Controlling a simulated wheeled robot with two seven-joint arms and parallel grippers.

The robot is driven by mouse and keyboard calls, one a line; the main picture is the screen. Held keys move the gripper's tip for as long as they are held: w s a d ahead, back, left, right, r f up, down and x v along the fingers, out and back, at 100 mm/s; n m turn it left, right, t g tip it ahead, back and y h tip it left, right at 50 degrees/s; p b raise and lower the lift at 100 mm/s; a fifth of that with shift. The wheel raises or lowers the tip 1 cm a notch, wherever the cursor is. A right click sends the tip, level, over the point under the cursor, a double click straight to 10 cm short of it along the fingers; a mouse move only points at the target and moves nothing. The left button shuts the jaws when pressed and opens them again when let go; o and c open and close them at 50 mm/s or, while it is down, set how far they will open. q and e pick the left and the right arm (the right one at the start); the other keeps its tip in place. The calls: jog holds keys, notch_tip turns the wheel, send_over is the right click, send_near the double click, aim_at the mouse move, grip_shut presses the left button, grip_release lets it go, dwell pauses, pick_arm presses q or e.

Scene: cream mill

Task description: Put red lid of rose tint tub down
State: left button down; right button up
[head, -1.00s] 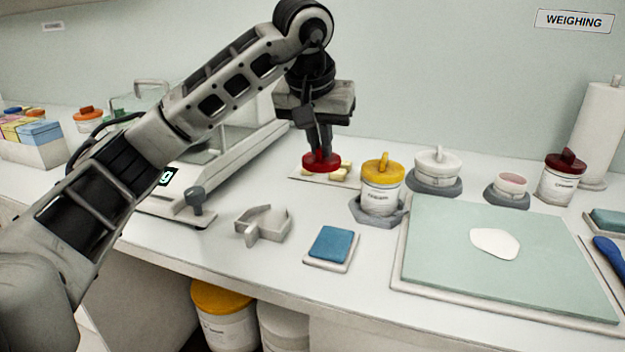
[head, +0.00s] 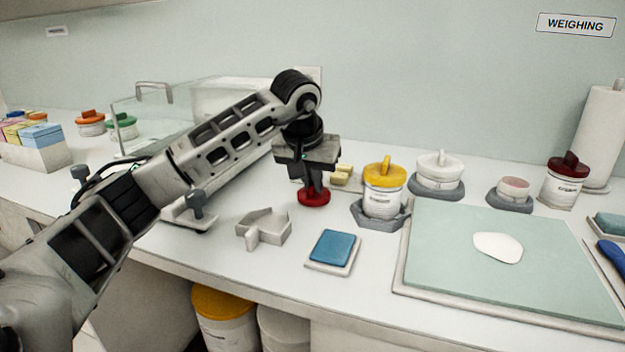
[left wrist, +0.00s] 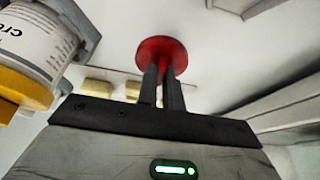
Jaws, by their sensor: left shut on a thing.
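My left gripper (head: 312,182) points down and is shut on the knob of the red lid (head: 314,198). The lid is level and low over the white bench, left of the yellow-lidded jar; I cannot tell whether it touches the bench. In the left wrist view the red lid (left wrist: 162,62) is beyond the fingertips (left wrist: 162,80). The rose tint tub (head: 513,188), open with pink contents, sits in a grey holder at the right. My right gripper is not in view.
A yellow-lidded jar (head: 383,190) stands close right of the lid. Cream blocks (head: 341,174) lie behind it. A grey bracket (head: 264,229) and a blue pad (head: 333,247) are in front. The balance (head: 190,213) is at left. A green mat (head: 450,250) fills the right front.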

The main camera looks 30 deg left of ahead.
pick_arm(q)
jog(key=shift+f, duration=0.2)
jog(key=c, duration=1.5)
grip_release()
jog(key=shift+c, duration=0.2)
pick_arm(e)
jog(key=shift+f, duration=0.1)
pick_arm(q)
jog(key=shift+r, duration=0.1)
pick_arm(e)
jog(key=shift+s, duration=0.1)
pick_arm(q)
jog(key=shift+s+r, duration=0.1)
jog(key=shift+r, duration=0.4)
jog(key=p+v, duration=0.1)
jog(key=v, duration=1)
jog(key=shift+s, duration=0.15)
